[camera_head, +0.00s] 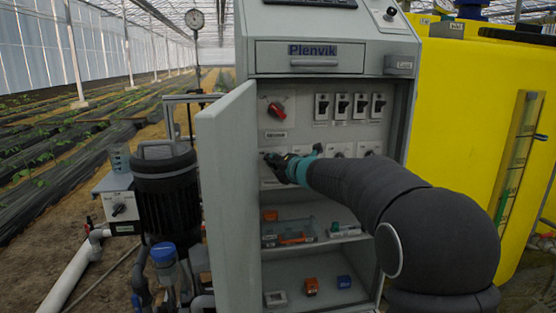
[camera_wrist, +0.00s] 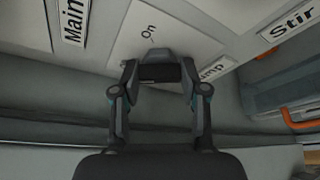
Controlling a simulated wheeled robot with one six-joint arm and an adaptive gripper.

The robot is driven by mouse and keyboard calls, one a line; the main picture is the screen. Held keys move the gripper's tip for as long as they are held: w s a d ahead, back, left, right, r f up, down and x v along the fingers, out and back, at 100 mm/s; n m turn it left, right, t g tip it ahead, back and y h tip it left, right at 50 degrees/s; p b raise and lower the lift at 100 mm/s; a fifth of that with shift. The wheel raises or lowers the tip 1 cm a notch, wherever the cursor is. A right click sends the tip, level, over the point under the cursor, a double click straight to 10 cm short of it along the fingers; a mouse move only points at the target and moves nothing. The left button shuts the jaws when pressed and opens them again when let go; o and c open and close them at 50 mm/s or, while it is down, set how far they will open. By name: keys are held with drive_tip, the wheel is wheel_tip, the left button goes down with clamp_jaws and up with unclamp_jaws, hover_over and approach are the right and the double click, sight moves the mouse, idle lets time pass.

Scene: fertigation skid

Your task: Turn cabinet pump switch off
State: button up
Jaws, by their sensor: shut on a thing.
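The open cabinet (camera_head: 335,180) stands in the middle of the head view, with its switch panel inside. My gripper (camera_head: 272,161) reaches in from the right to the lower left of this panel. In the wrist view, my gripper (camera_wrist: 158,74) is shut on the pump switch knob, which its fingers mostly hide. The pump switch's pale plate (camera_wrist: 180,35) shows around it, with "On" printed above the fingers. A label ending in "mp" (camera_wrist: 215,69) is partly hidden beside the right finger. The knob's exact angle cannot be told.
The open cabinet door (camera_head: 228,200) stands close left of my gripper. A red rotary switch (camera_head: 277,110) sits above it, and several breakers (camera_head: 340,105) line the upper right. Shelves with small parts (camera_head: 295,238) lie below. Labels "Main" (camera_wrist: 74,20) and "Stir" (camera_wrist: 290,25) flank the plate.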

drive_tip(key=shift+r+n+h+p, duration=0.15)
drive_tip(key=shift+n+h+p, duration=0.25)
drive_tip(key=shift+n+p, duration=0.4)
drive_tip(key=shift+n, duration=0.3)
drive_tip(key=o, duration=1.1)
drive_tip(key=shift+a, duration=0.1)
drive_tip(key=shift+o, duration=0.2)
drive_tip(key=v, duration=1.2)
